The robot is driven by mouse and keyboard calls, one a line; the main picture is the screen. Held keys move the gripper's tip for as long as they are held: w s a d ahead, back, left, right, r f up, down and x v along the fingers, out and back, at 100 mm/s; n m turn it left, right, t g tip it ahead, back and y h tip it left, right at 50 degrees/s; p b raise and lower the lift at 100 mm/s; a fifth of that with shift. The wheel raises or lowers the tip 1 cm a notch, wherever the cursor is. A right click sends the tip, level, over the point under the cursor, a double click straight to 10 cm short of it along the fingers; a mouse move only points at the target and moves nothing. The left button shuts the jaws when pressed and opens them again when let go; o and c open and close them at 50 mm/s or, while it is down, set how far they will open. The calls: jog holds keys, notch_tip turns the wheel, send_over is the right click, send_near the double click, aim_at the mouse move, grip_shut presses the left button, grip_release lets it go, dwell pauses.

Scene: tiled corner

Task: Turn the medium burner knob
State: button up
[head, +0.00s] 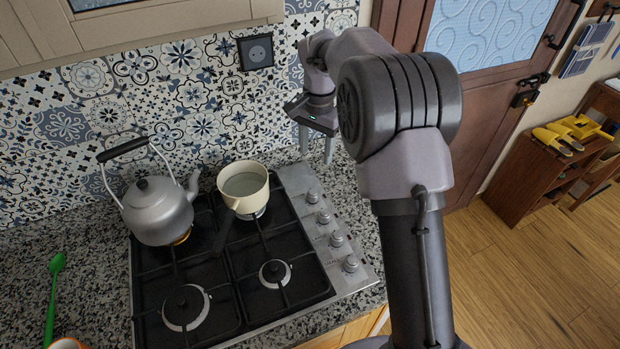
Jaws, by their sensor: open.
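A steel gas hob has a column of several silver knobs along its right side. The farthest knob (312,196) is at the back, and the nearest knob (350,263) is at the front. I cannot tell which one belongs to the medium burner. My gripper (316,156) is open and empty, its fingers pointing down above the back right end of the hob, beyond the farthest knob. It appears apart from all the knobs. The front right burner (275,273) and the front left burner (186,307) are bare.
A grey kettle (158,212) stands on the back left burner. A cream pot (243,188) stands at the back right, its dark handle toward the front. A tiled wall (190,85) rises behind. A green spoon (52,300) lies at the left.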

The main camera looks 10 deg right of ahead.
aim_at(314, 191)
jog(key=f+b, duration=0.1)
jog(key=f, duration=0.4)
jog(key=f+b, duration=0.2)
jog(key=f, duration=0.4)
jog(key=f+b, duration=0.1)
jog(key=f, duration=0.4)
jog(key=shift+w+a+f+b, duration=0.2)
jog(key=shift+w+b, duration=0.05)
jog(key=shift+b, duration=0.15)
grip_shut()
